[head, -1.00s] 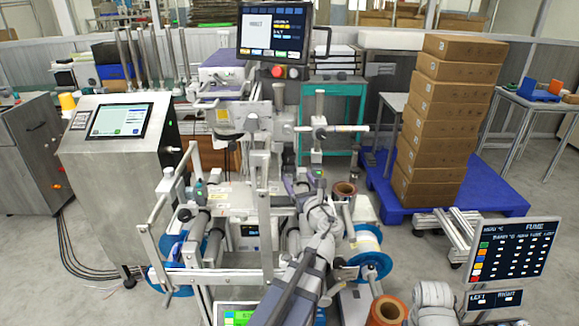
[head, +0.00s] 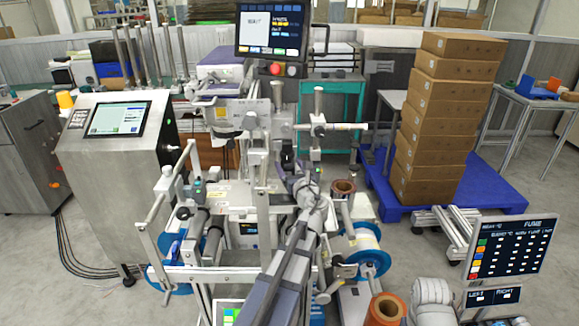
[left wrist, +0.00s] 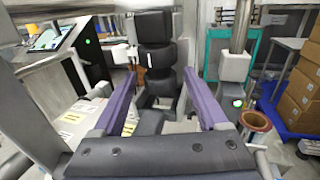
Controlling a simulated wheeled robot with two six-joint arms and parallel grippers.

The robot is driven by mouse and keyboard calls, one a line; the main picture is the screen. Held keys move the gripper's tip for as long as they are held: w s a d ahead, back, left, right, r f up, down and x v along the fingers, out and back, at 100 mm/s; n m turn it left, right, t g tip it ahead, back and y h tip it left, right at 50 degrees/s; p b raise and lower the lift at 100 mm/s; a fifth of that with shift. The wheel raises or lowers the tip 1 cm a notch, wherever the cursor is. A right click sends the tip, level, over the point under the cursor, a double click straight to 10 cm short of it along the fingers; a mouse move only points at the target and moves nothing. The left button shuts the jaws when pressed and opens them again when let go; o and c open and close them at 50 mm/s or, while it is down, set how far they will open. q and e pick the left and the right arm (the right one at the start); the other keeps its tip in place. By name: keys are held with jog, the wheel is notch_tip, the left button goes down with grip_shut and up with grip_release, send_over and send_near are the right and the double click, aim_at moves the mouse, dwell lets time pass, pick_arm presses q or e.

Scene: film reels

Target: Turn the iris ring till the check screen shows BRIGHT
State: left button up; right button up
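My left gripper (left wrist: 163,82) is open in the left wrist view, its two purple fingers apart with nothing held between them. Beyond the fingertips, roughly in line with the gap, stands a stack of black rounded segments (left wrist: 158,57) with a small white mark; I cannot tell which segment is the iris ring. In the head view my left gripper (head: 288,172) reaches to the machine's middle, where dark parts show small. The monitor (head: 271,31) at the top, perhaps the check screen, carries a white panel with a short word, too blurred to read surely. My right gripper is out of view.
White machine posts and bars (head: 258,190) stand close to the left of my arm. Reels with blue flanges (head: 372,262) and a brown roll (head: 386,309) are at the right. Brown boxes (head: 445,120) stand on a blue pallet (head: 490,195) farther back.

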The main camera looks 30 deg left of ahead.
pick_arm(q)
grip_shut()
jog(key=shift+w+n+g+y, duration=0.25)
jog(key=shift+n+g+y, duration=0.15)
jog(key=shift+g, duration=0.1)
jog(key=shift+s+d+n+g+y, duration=0.1)
jog(key=shift+n+g+y, duration=0.2)
jog(key=shift+o, duration=0.8)
grip_release()
jog(key=v, duration=0.8)
